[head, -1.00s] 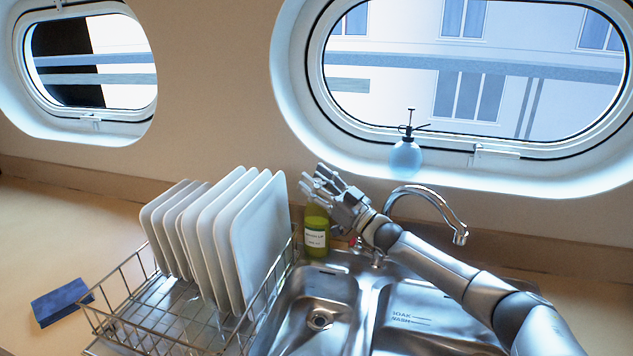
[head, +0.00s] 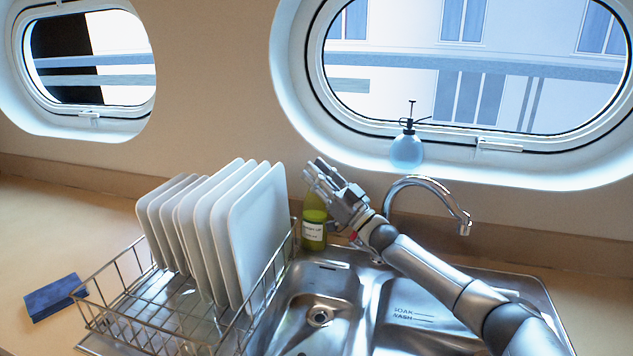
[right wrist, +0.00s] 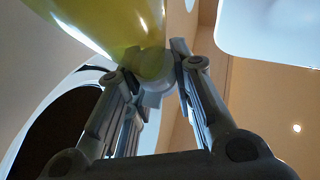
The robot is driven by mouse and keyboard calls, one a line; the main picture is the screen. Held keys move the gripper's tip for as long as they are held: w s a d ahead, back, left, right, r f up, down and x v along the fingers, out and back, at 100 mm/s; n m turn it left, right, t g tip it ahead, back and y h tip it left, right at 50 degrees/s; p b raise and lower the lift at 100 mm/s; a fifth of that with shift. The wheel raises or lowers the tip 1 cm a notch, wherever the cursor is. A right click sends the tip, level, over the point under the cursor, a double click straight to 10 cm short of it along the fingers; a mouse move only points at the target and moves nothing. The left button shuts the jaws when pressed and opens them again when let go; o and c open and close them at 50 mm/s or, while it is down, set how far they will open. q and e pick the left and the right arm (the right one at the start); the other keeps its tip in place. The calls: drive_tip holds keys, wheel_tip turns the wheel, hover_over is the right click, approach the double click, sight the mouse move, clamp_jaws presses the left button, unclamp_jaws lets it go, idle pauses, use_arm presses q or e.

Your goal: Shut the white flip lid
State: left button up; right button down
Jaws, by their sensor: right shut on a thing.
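A green bottle (head: 313,229) with a white label stands upright at the back of the sink, left of the faucet. My right gripper (head: 322,172) is at its top and hides the cap in the head view. In the right wrist view, the yellow-green bottle (right wrist: 125,35) comes in from above, its pale flip lid (right wrist: 154,84) between the fingertips. My right gripper (right wrist: 150,72) is shut on this lid. Whether the lid is fully closed cannot be told. My left gripper is not in view.
A wire rack (head: 150,318) with several white plates (head: 262,225) stands left of the bottle. The faucet (head: 430,190) is close to my right wrist. A blue spray bottle (head: 406,151) stands on the porthole sill behind. A blue sponge (head: 55,297) lies at far left.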

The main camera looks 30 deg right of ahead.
drive_tip(key=shift+f, duration=0.2)
drive_tip(key=c, duration=1.2)
unclamp_jaws()
drive_tip(key=shift+w, duration=0.1)
drive_tip(key=shift+c, duration=0.2)
drive_tip(key=v, duration=1.2)
